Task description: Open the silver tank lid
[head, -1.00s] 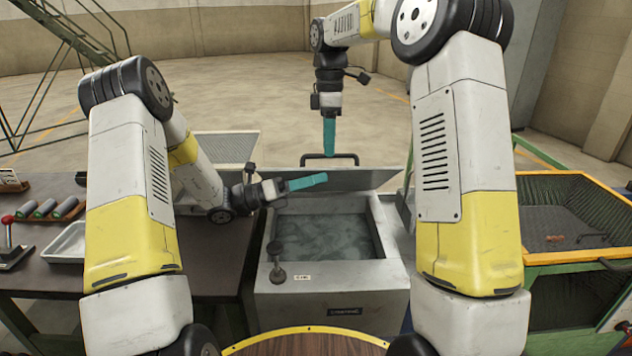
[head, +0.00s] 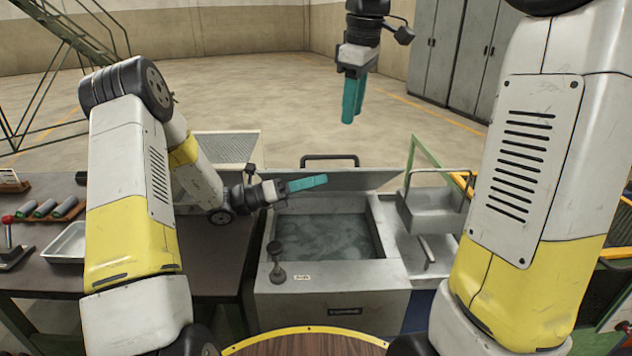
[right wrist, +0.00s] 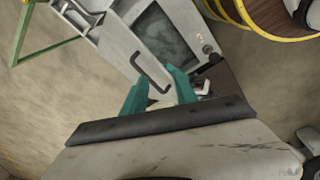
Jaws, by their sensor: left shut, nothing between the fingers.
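The silver tank (head: 332,300) stands ahead of me, its square opening showing murky liquid inside. Its lid (head: 345,180) is raised at the tank's far edge, with a dark bar handle (head: 330,158) on top. My left gripper (head: 322,181) is shut and empty, over the far left part of the opening, in front of the lid. My right gripper (head: 352,115) is open and empty, above and apart from the handle. In the right wrist view the handle (right wrist: 150,72) shows beyond the parted teal fingers.
A grey basket with a handle (head: 435,212) stands right of the tank. A dark table on the left holds a metal tray (head: 68,243), several cylinders and a red-knobbed lever (head: 8,225). A small dark knob (head: 277,270) sits on the tank's front left rim.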

